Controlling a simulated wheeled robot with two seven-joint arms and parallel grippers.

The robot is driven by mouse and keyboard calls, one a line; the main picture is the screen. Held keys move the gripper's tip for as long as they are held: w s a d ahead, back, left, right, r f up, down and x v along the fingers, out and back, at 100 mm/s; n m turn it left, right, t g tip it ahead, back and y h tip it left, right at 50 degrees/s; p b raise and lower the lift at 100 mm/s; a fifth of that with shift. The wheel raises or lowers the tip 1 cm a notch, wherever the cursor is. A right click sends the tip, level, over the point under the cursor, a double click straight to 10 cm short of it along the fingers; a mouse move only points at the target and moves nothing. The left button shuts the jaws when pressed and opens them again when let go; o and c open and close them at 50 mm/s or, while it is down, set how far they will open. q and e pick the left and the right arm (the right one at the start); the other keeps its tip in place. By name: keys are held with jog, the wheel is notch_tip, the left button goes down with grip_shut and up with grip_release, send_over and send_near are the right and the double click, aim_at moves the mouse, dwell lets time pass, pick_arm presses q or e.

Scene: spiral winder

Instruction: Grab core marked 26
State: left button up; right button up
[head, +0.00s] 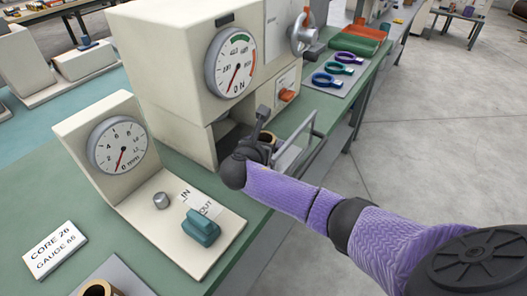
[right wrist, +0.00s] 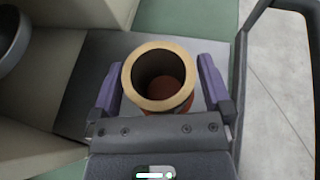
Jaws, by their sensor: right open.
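A tan cardboard core (right wrist: 158,103), hollow with a reddish inside, stands upright between the two purple fingers of my right gripper (right wrist: 160,66) in the right wrist view. The fingers are open, with a gap on each side of the core. In the head view the top of this core (head: 267,136) shows at my right gripper (head: 262,146), by the opening of the cream machine. No number can be read on it. A second core (head: 97,289) is partly cut off at the bottom left. A card (head: 54,248) reads CORE 26, GAUGE 66. My left gripper is out of view.
The cream machine (head: 175,60) with a dial stands behind the gripper. A metal guard frame (head: 297,145) is close to its right, at the bench edge. A smaller dial gauge (head: 119,145) with a teal block (head: 201,228) stands at left. Open floor lies to the right.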

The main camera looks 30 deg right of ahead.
jog(key=c, duration=1.1)
